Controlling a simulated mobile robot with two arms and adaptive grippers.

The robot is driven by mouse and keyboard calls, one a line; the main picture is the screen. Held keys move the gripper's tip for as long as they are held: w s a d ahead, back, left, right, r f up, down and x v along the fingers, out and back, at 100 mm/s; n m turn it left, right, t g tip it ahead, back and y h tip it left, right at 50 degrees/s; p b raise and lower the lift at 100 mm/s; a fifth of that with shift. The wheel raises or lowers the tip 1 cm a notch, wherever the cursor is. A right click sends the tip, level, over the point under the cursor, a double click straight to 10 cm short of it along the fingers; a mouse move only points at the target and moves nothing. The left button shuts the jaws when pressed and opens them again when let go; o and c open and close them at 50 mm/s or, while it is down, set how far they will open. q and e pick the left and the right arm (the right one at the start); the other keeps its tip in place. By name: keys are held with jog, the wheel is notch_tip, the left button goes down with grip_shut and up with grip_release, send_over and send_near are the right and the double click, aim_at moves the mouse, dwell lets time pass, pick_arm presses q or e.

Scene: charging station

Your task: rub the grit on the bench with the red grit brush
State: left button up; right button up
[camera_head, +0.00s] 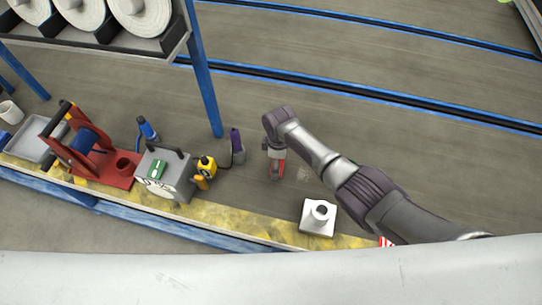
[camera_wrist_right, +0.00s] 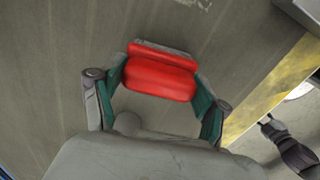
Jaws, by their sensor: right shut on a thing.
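The red grit brush (camera_head: 277,172) is down at the grey bench surface, below my right gripper (camera_head: 276,158). In the right wrist view the brush (camera_wrist_right: 160,78) sits crosswise between the two green-padded fingers of the right gripper (camera_wrist_right: 157,88), which is shut on it. A pale, speckled patch of grit (camera_head: 304,173) lies on the bench just right of the brush, apart from it in the head view. Pale specks of grit (camera_wrist_right: 192,3) also show at the top edge of the wrist view. Whether the bristles touch the bench is hidden. My left gripper is in neither view.
A white block with a round collar (camera_head: 318,216) stands near the yellow front edge (camera_head: 230,219). Left of the brush are a dark purple bottle (camera_head: 237,147), a yellow device (camera_head: 205,170), a grey box (camera_head: 170,178) and a red stand (camera_head: 112,167). Bench behind the gripper is clear.

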jog(key=shift+s+d+f, duration=0.1)
jog(key=shift+s+d, duration=0.1)
jog(key=shift+d, duration=0.2)
jog(key=shift+s+d+p, duration=0.3)
jog(key=shift+d+p, duration=0.65)
jog(key=shift+s+d+p, duration=0.25)
jog(key=shift+d+p, duration=0.3)
jog(key=shift+d, duration=0.35)
jog(key=shift+s+d+r+p, duration=0.1)
jog(key=shift+s+d+p, duration=0.05)
jog(key=shift+d+p, duration=0.4)
jog(key=shift+s+d+r+p, duration=0.15)
jog(key=shift+d+p, duration=0.2)
jog(key=shift+d, duration=0.25)
jog(key=shift+s+d+p, duration=0.15)
jog(key=shift+d+p, duration=0.2)
jog(key=shift+d, duration=0.3)
jog(key=shift+s+d+p, duration=0.15)
jog(key=shift+d+p, duration=0.15)
jog(key=shift+d, duration=0.35)
jog(key=shift+s+d+f, duration=0.15)
jog(key=shift+d, duration=0.3)
jog(key=shift+s+d+f, duration=0.1)
jog(key=shift+s+d, duration=0.05)
jog(key=shift+d, duration=0.25)
jog(key=shift+r+p, duration=0.1)
jog(key=shift+p, duration=0.25)
notch_tip(320, 180, up, 6)
jog(key=p, duration=0.5)
jog(key=shift+p, duration=0.35)
